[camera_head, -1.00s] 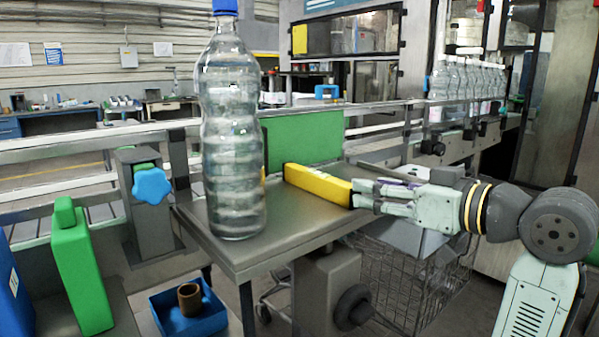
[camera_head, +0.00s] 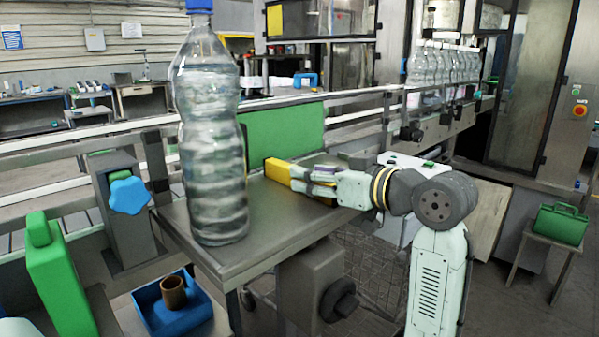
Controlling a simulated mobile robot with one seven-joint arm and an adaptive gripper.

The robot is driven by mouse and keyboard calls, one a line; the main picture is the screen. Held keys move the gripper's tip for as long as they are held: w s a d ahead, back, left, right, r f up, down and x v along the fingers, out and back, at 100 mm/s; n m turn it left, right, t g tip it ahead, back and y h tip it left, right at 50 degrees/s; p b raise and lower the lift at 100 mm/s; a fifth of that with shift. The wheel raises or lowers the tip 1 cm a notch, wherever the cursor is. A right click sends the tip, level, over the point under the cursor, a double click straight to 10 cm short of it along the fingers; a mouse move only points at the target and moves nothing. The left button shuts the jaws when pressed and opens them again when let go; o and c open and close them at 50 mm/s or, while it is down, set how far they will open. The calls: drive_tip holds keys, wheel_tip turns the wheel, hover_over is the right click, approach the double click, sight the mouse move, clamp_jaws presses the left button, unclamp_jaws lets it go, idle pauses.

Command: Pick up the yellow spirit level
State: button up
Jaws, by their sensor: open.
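The yellow spirit level (camera_head: 277,172) lies on the grey metal table (camera_head: 262,246), in front of the green panel. Only its left end shows clearly; my gripper and arm hide the rest. My gripper (camera_head: 296,178) is open and reaches in from the right, with its fingers overlapping the level in the picture. I cannot tell whether the fingers are around the level, above it or touching it.
A large water bottle (camera_head: 212,140) stands upright on the table, left of the level. The green panel (camera_head: 283,128) is behind. A blue knob (camera_head: 129,196) is at left, above a blue bin (camera_head: 188,318). A green case (camera_head: 561,223) sits on a stool at right.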

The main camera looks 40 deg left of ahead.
drive_tip(key=shift+w+a+f, duration=0.1)
drive_tip(key=shift+a+f, duration=0.05)
drive_tip(key=shift+a, duration=0.85)
clamp_jaws()
